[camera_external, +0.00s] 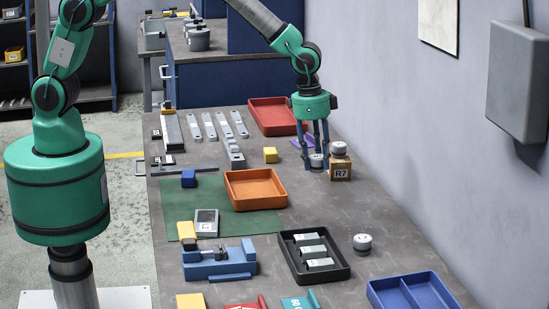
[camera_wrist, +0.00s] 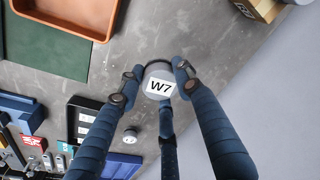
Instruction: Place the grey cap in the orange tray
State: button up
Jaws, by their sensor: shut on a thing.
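A grey cap (camera_external: 316,160) is held between the three dark blue fingers of my gripper (camera_external: 316,166). In the wrist view the cap (camera_wrist: 158,82) shows a white label reading W7, and the fingertips of my gripper (camera_wrist: 157,88) close around its sides. I cannot tell whether the cap touches the table or hangs just above it. The orange tray (camera_external: 257,188) stands to the lower left of my gripper, partly on a green mat, and looks empty. Part of the tray (camera_wrist: 75,14) shows at the wrist view's upper left.
A box marked R7 (camera_external: 340,172) with another grey cap (camera_external: 338,148) on top stands close right of my gripper. Another grey cap (camera_external: 362,242) stands beside a black tray (camera_external: 325,275) holding several parts.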

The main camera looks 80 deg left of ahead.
jog(key=shift+s, duration=0.15)
jog(key=shift+m, duration=0.5)
jog(key=s+a+f, duration=0.1)
jog(key=s+a, duration=0.3)
jog(key=s, duration=0.6)
jog(key=s+a+f, duration=0.1)
jog(key=s+a, duration=0.3)
jog(key=s, duration=0.7)
jog(key=s+a+f, duration=0.2)
jog(key=s+a, duration=0.2)
jog(key=s, duration=0.6)
jog(key=shift+s+p, duration=0.15)
jog(key=shift+p, duration=0.25)
jog(key=b, duration=0.2)
send_over(256, 194)
jog(key=shift+s+a+f, duration=0.1)
jog(key=shift+s+f, duration=0.1)
jog(key=shift+f, duration=0.55)
jog(key=shift+f, duration=0.1)
jog(key=shift+f, duration=1.6)
jog(key=shift+f, duration=0.2)
